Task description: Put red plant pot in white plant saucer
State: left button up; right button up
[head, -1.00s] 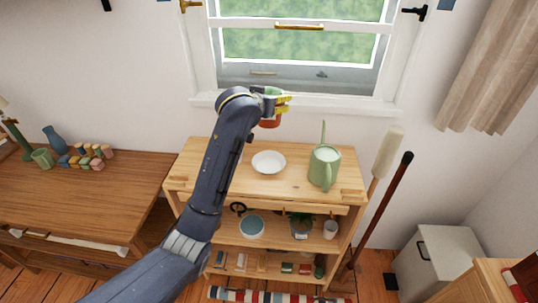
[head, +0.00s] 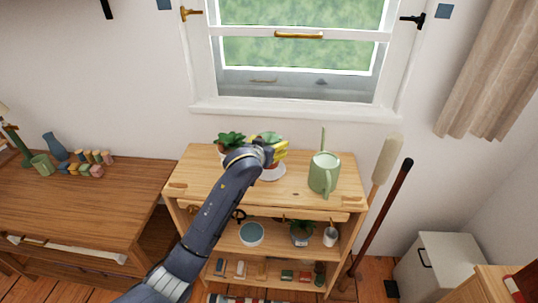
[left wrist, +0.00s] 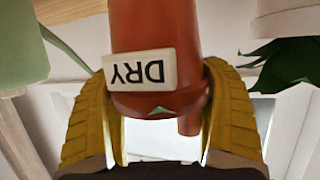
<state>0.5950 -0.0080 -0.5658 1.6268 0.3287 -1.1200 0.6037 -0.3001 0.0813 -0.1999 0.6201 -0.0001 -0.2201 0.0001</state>
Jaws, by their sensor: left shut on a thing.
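My left gripper (head: 273,153) has yellow fingers and is shut on the red plant pot. In the left wrist view the red plant pot (left wrist: 160,30) fills the space between the fingers, with an upside-down "DRY" label on it. In the head view the gripper and arm mostly hide the pot. The white plant saucer (head: 274,176) is on the wooden shelf top, right under the pot and partly covered. I cannot tell whether the pot touches the saucer. My right gripper is not in view.
A green watering can (head: 324,174) stands to the right of the saucer. Another potted plant (head: 229,141) stands at the left, partly behind my arm. The shelf top (head: 205,178) has free room at front left. The window sill (head: 300,113) is behind.

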pick_arm(q)
jog(key=shift+f, duration=2)
jog(key=shift+f, duration=0.1)
jog(key=o, duration=1.5)
jog(key=shift+f, duration=0.15)
jog(key=shift+r, duration=0.2)
jog(key=v, duration=1.2)
